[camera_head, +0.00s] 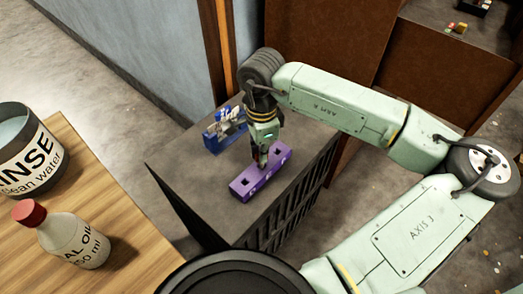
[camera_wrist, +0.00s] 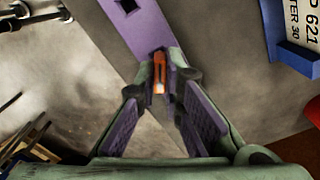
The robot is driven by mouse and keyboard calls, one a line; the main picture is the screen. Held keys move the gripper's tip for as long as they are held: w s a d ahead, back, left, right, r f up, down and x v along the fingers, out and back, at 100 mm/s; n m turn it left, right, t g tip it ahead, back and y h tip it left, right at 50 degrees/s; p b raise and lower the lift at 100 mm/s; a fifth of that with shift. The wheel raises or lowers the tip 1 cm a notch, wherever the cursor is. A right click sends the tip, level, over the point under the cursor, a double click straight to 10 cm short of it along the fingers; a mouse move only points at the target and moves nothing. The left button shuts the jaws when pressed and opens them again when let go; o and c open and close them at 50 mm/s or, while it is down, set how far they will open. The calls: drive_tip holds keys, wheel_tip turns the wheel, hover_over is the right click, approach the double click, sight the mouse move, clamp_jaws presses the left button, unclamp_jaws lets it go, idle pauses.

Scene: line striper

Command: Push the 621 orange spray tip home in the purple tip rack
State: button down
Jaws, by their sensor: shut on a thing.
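The purple tip rack (camera_head: 245,188) lies on the dark cabinet top in the head view, with square holes along its top. In the wrist view the rack (camera_wrist: 140,27) runs diagonally behind my fingers, with one dark empty hole near the top edge. My gripper (camera_head: 261,157) points down over the rack's middle or far part. In the wrist view its fingertips (camera_wrist: 160,70) are closed around the orange spray tip (camera_wrist: 159,87), which shows as a narrow orange strip between them. The tip's lower end is hidden, so I cannot tell how deep it sits in the rack.
A blue holder (camera_head: 212,142) with a white and blue item stands behind the rack; its printed label shows at right in the wrist view (camera_wrist: 297,28). A wooden table (camera_head: 125,190) at left bears a rinse pot (camera_head: 30,160) and a red-capped bottle (camera_head: 75,240). The cabinet front is clear.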

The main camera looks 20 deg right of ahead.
drive_tip(key=shift+f+b, duration=1.25)
drive_tip(key=shift+b, duration=0.15)
drive_tip(key=c, duration=1.6)
unclamp_jaws()
drive_tip(key=shift+r, duration=0.1)
drive_tip(key=shift+c, duration=0.2)
drive_tip(key=shift+o, duration=0.2)
drive_tip(key=shift+o, duration=1.4)
drive_tip(key=shift+r+p, duration=1.45)
drive_tip(key=shift+r, duration=2.05)
drive_tip(key=shift+s, duration=0.1)
